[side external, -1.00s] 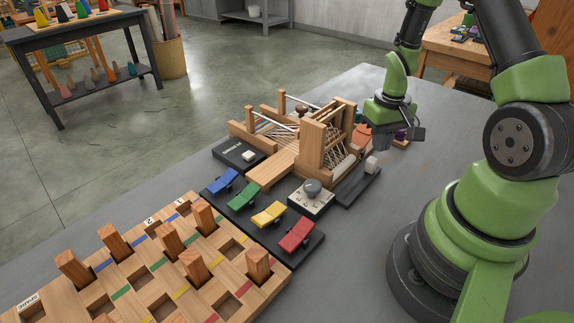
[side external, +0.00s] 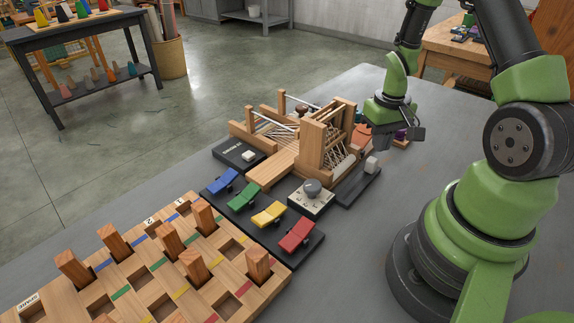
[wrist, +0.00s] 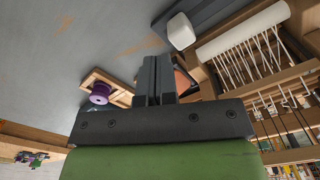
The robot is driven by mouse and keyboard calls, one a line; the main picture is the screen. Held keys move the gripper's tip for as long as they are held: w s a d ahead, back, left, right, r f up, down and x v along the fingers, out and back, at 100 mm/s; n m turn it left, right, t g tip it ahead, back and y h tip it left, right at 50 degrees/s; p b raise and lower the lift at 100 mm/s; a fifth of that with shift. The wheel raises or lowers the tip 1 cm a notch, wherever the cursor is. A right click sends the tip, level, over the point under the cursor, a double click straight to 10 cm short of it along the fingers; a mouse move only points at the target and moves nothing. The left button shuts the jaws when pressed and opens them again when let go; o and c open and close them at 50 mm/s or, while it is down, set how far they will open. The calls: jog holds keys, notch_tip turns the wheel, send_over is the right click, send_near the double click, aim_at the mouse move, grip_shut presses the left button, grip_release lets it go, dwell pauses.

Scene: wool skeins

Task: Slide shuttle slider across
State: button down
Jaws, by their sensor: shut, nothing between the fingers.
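A black block with a pale sliding knob (side external: 372,164) lies along the right side of the wooden loom (side external: 312,140); its pale knob also shows in the wrist view (wrist: 181,31). A second black block (side external: 238,153) with white lettering and a small white knob lies at the loom's left; the lettering is too small to read surely, so I cannot tell which is the shuttle slider. My gripper (side external: 385,145) is shut and empty, above the table behind and right of the right-hand block. Its closed fingers (wrist: 155,85) are apart from the pale knob in the wrist view.
A wooden peg board (side external: 130,292) fills the lower left. A purple spool (wrist: 100,93) sits on a wooden holder near my gripper. The grey table is clear around my base.

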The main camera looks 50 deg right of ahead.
jog(key=shift+f, duration=0.15)
jog(key=shift+f, duration=0.95)
send_near(356, 186)
jog(key=shift+a+f, duration=0.2)
jog(key=shift+f, duration=2.4)
jog(key=shift+d, duration=0.25)
jog(key=shift+w+r, duration=0.1)
jog(key=shift+r, duration=0.05)
notch_tip(356, 186, up, 8)
